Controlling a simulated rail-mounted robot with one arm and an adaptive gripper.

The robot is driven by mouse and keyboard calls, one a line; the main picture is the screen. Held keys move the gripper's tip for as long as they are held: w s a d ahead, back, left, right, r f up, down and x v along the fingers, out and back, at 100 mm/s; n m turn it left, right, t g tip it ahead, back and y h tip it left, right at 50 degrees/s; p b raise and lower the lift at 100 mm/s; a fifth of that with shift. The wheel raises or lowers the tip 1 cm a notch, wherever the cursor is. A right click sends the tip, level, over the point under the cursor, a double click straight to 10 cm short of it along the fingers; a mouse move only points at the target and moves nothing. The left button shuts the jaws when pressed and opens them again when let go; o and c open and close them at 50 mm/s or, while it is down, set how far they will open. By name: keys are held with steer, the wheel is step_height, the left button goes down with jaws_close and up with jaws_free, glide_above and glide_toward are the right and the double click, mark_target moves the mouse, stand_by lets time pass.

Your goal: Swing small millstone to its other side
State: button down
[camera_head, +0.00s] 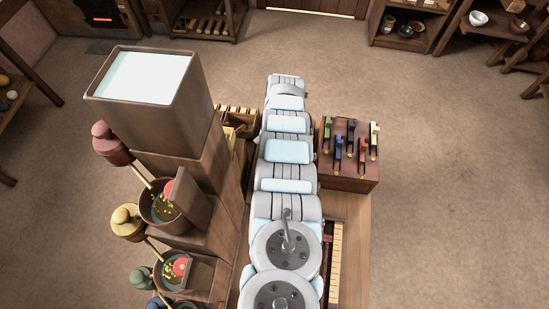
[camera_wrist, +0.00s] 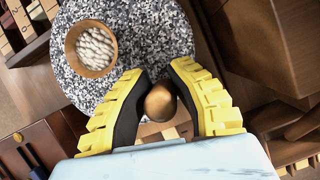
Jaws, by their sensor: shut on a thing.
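In the wrist view, a round grey, black and white speckled stone (camera_wrist: 150,38), which looks like the small millstone, lies flat beyond my gripper. A round wooden cup (camera_wrist: 92,73) filled with pale lumps sits on its left part. My gripper (camera_wrist: 160,82), with yellow and black fingers, is shut on a brass ball knob (camera_wrist: 160,103) near the stone's lower edge. How the knob joins the stone is hidden. In the head view my own arm covers the middle, and the stone, knob and gripper cannot be made out.
In the head view, a tall wooden box (camera_head: 165,105) stands close on the left, with bowls (camera_head: 162,207) and coloured knobs beside it. A reddish box with coloured levers (camera_head: 347,178) stands just right of my arm. Shelves (camera_head: 410,22) line the back. Floor is free at right.

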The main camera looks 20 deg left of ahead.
steer(key=c, duration=0.9)
jaws_free()
steer(key=shift+a, duration=0.2)
steer(key=shift+o, duration=0.2)
steer(key=shift+d, duration=0.1)
steer(key=shift+v, duration=3.8)
steer(key=shift+s, duration=0.1)
